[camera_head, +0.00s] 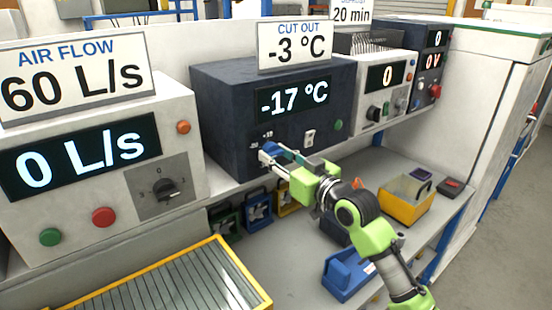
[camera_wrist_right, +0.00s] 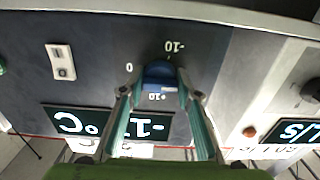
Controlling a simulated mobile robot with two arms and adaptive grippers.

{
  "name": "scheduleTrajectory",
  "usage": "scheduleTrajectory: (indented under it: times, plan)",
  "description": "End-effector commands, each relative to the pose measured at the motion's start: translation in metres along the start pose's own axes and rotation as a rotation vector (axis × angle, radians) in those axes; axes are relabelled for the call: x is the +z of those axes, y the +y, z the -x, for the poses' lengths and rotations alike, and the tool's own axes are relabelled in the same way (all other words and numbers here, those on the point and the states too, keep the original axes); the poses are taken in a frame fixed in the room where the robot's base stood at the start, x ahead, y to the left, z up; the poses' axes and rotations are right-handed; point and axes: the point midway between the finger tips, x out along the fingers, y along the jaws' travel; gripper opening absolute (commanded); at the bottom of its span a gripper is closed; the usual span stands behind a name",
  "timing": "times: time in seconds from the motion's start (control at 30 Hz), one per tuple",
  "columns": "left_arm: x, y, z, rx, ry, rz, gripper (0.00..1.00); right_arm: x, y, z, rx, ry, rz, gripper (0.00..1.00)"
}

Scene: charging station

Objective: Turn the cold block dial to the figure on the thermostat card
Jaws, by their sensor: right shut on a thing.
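The cold block (camera_head: 222,110) is the dark blue box in the middle of the shelf. Its display (camera_head: 295,98) reads -17 °C. The thermostat card (camera_head: 295,45) on top reads CUT OUT -3 °C. My right gripper (camera_head: 270,157) is at the lower front of this box, shut on the blue dial, and hides most of it there. In the right wrist view, which is upside down, the fingers (camera_wrist_right: 160,95) close on both sides of the dial (camera_wrist_right: 160,73). Marks -10, 0 and +10 stand around the dial. My left gripper is not in view.
A white rocker switch (camera_head: 309,136) and green button (camera_head: 338,125) sit right of the dial. The air flow box (camera_head: 95,165) stands left, a 0 V supply (camera_head: 425,65) right. Below are a yellow bin (camera_head: 405,205), blue bin (camera_head: 345,275) and yellow-framed filter (camera_head: 165,285).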

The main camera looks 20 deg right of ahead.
Motion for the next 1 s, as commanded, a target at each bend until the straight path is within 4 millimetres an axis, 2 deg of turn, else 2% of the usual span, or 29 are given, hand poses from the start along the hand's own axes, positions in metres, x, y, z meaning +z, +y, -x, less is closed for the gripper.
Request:
scheduleTrajectory:
  times: [0.37,1.0]
  plan:
    - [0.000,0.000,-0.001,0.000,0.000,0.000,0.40,-0.001,0.001,0.000,0.000,-0.001,0.365,0.10]
    - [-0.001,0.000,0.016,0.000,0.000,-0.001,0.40,-0.003,0.002,0.000,0.000,0.000,0.971,0.10]
